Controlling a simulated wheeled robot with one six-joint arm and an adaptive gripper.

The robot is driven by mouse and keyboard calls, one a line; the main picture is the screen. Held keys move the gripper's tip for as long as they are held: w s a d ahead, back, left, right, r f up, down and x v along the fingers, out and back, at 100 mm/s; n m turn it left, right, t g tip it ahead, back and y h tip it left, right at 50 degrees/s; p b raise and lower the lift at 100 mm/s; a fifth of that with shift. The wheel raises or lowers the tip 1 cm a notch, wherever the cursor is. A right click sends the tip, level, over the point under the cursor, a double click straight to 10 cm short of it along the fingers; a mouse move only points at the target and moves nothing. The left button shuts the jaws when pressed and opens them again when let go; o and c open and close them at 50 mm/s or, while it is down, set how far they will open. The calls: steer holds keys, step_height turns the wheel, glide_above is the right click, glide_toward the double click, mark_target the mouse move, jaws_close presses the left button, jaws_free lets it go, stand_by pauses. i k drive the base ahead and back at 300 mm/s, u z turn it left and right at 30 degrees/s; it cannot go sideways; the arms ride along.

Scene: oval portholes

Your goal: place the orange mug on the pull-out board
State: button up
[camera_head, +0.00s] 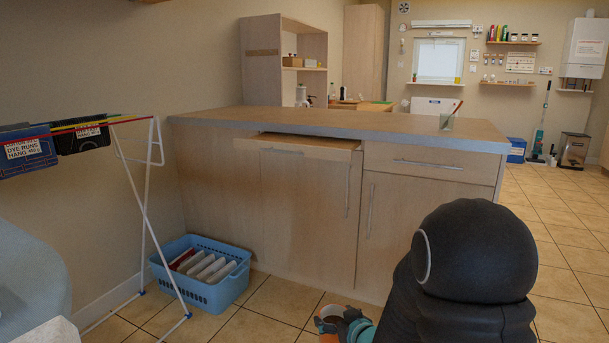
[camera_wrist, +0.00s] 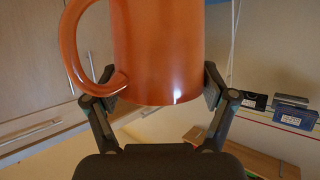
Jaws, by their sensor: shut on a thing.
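The orange mug (camera_wrist: 160,50) fills the upper middle of the wrist view, its handle on the left. My gripper (camera_wrist: 160,90) is shut on the mug, a pad on each side of its body. In the head view the mug (camera_head: 326,325) shows only in part at the bottom edge, beside my dark arm; my gripper (camera_head: 352,326) is partly hidden there. The pull-out board (camera_head: 305,146) juts slightly from under the worktop, above a cabinet door. Its visible top is a thin bare strip. The mug is apart from the board.
The worktop (camera_head: 330,121) overhangs the board and carries a glass (camera_head: 447,122) near its right end. A blue basket (camera_head: 205,288) stands on the floor at the left. A white drying rack (camera_head: 148,200) stands left of it. The floor at the right is open.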

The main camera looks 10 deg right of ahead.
mark_target(301, 141)
steer(key=z, duration=0.35)
steer(key=i, duration=1.4)
steer(key=u, duration=1.05)
steer(key=i, duration=0.45)
steer(key=u, duration=0.5)
